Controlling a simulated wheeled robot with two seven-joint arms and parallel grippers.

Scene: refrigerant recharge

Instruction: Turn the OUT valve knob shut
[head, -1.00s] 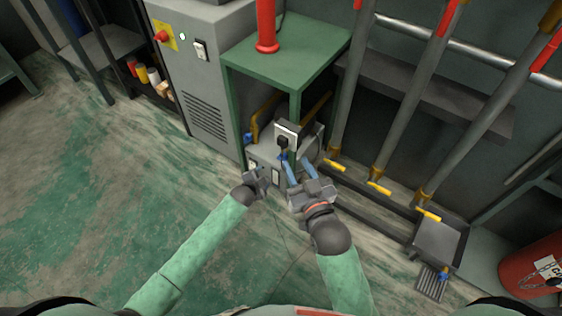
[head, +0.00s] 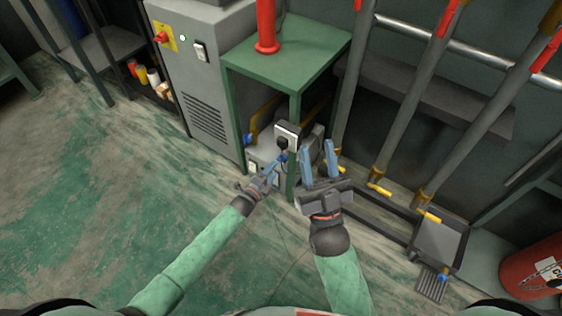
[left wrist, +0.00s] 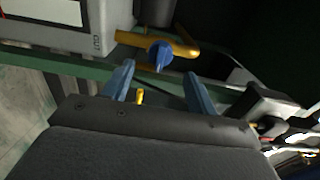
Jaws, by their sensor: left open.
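The blue OUT valve knob (left wrist: 160,55) sits on a yellow pipe in the left wrist view, beside a grey housing marked OUT (left wrist: 97,42). In the head view a blue spot (head: 283,158) below the black-and-white gauge box appears to be this knob. My left gripper (left wrist: 159,70) is open, with one blue finger on each side below the knob; the knob lies just beyond the fingertips, around the middle of the gap. In the head view the left gripper (head: 272,168) is low in front of the machine. My right gripper (head: 318,155) is open and empty, right of the green table leg.
A green table (head: 290,55) with a red cylinder (head: 266,28) stands over the grey machine (head: 262,160). Its front leg (head: 294,165) stands between my grippers. Pipes with yellow handles (head: 380,189) are at the right. The floor at the left is clear.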

